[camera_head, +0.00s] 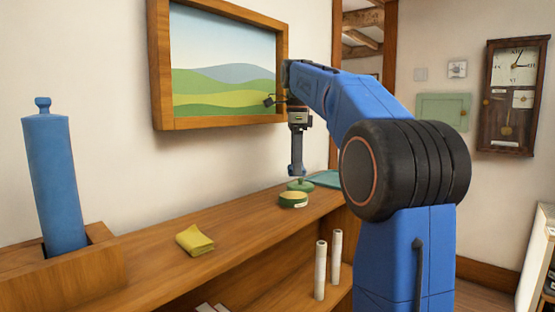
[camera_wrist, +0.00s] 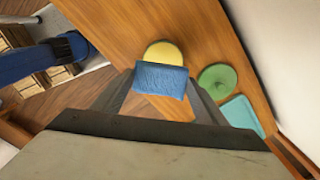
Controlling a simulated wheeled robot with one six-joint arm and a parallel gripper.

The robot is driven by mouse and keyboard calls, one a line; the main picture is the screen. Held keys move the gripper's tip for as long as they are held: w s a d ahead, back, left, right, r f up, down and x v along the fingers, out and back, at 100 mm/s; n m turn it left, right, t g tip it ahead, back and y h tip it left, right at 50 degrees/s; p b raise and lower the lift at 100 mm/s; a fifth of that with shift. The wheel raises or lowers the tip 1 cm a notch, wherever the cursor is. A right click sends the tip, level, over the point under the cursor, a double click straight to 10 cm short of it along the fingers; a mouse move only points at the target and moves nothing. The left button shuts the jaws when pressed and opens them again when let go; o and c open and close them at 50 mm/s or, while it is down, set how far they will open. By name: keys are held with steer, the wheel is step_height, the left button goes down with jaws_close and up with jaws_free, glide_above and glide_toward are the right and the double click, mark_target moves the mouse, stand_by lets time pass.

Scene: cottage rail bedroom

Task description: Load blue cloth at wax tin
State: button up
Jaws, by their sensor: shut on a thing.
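My gripper (camera_head: 297,170) hangs over the far part of the wooden shelf, pointing down. In the wrist view its fingers are shut on a blue cloth (camera_wrist: 161,79), which spans the gap between them. The wax tin (camera_head: 293,201), a round green tin with a yellow top, stands on the shelf close to the gripper. In the wrist view the tin's yellow face (camera_wrist: 164,52) shows just beyond the cloth, which covers part of it. I cannot tell whether cloth and tin touch. A round green lid (camera_wrist: 217,80) with a knob lies beside the tin.
A teal cloth or mat (camera_wrist: 243,116) lies past the lid, by the wall. A folded yellow cloth (camera_head: 195,240) lies nearer on the shelf. A tall blue cylinder (camera_head: 54,180) stands in a wooden box at left. Two white rolls (camera_head: 320,270) stand below. The shelf between has free room.

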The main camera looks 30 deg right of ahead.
mark_target(293, 195)
steer(key=shift+w+a+f, duration=0.15)
steer(key=shift+w+a, duration=0.05)
steer(key=shift+w, duration=0.2)
steer(key=shift+f, duration=2.85)
steer(key=shift+f, duration=0.55)
steer(key=shift+r, duration=3.55)
